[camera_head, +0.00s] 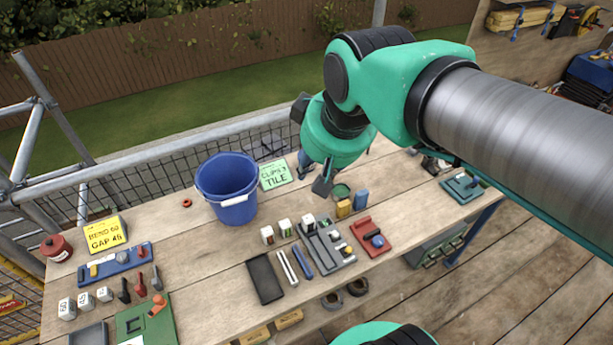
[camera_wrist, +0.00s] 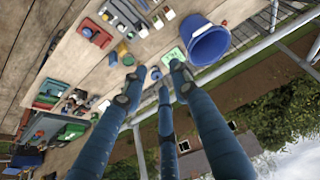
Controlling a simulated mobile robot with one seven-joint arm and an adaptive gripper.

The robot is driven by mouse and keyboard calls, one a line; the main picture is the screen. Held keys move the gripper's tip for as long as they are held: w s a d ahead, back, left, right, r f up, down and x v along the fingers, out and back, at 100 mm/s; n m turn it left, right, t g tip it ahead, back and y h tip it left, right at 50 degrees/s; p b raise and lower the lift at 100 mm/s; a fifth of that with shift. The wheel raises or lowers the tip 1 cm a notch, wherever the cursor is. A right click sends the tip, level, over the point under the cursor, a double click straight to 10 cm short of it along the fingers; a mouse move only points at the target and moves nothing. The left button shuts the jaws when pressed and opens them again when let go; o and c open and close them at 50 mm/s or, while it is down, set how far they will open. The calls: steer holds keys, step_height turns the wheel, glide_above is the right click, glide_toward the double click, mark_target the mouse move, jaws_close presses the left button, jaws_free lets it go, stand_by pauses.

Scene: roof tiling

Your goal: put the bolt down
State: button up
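My gripper (camera_head: 314,175) hangs above the back part of the wooden workbench (camera_head: 210,272), between the green note and the green ring. In the wrist view the long blue fingers of my gripper (camera_wrist: 157,75) stand apart at their tips, with bench top showing between them. It looks open. I cannot make out a bolt between the fingers or pick one out on the bench. The green note (camera_head: 275,174), reading "CLIPS 3 TILE", also shows in the wrist view (camera_wrist: 174,56).
A blue bucket (camera_head: 227,190) stands left of my gripper. Mesh railing (camera_head: 150,182) runs along the back.

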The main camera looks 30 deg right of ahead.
steer(key=s+a+f, duration=0.1)
steer(key=s+f, duration=0.2)
steer(key=s, duration=0.2)
steer(key=shift+s+a+m, duration=0.3)
steer(key=shift+a+m, duration=0.1)
step_height(320, 180, down, 4)
steer(key=b, duration=0.3)
steer(key=shift+r+b, duration=0.25)
steer(key=shift+b, duration=0.1)
stand_by(0.9)
